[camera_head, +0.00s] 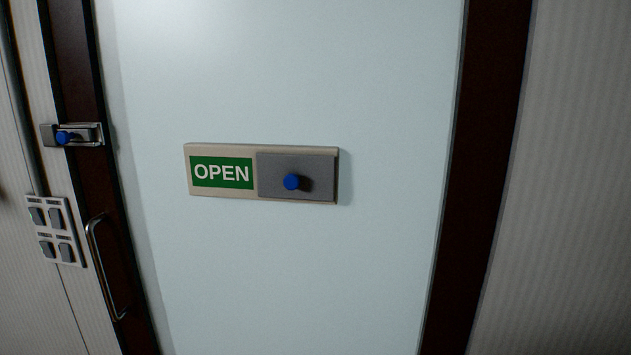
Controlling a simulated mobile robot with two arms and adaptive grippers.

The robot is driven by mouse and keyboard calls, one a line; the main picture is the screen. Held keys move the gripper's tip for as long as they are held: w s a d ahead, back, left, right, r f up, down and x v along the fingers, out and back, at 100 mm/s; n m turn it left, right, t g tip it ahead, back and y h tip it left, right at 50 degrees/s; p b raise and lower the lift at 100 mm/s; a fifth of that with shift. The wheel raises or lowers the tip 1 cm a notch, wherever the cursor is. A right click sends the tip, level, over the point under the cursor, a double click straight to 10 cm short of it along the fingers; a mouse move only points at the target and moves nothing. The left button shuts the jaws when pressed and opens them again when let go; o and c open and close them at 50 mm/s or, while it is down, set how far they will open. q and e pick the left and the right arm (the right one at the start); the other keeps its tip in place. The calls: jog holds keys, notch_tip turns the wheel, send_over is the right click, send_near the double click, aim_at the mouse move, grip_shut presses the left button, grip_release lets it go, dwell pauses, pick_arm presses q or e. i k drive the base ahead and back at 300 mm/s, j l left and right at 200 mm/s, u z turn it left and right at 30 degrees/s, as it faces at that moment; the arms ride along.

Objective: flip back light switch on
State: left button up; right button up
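A light switch panel (56,231) is on the wall at the left, beside the door frame. It is a pale plate with several grey rocker switches in two rows, each with a small dark label above it. The labels are too small to read, so I cannot tell which switch is the back light or how each one is set. Neither of my grippers is in view.
A pale door (300,280) with a dark frame fills the middle. It carries an OPEN sign (222,172) with a grey slider and blue knob (291,181). A latch with a blue knob (64,137) and a metal handle (106,270) are close to the panel.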

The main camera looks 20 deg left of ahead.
aim_at(57, 220)
jog(key=u, duration=2.1)
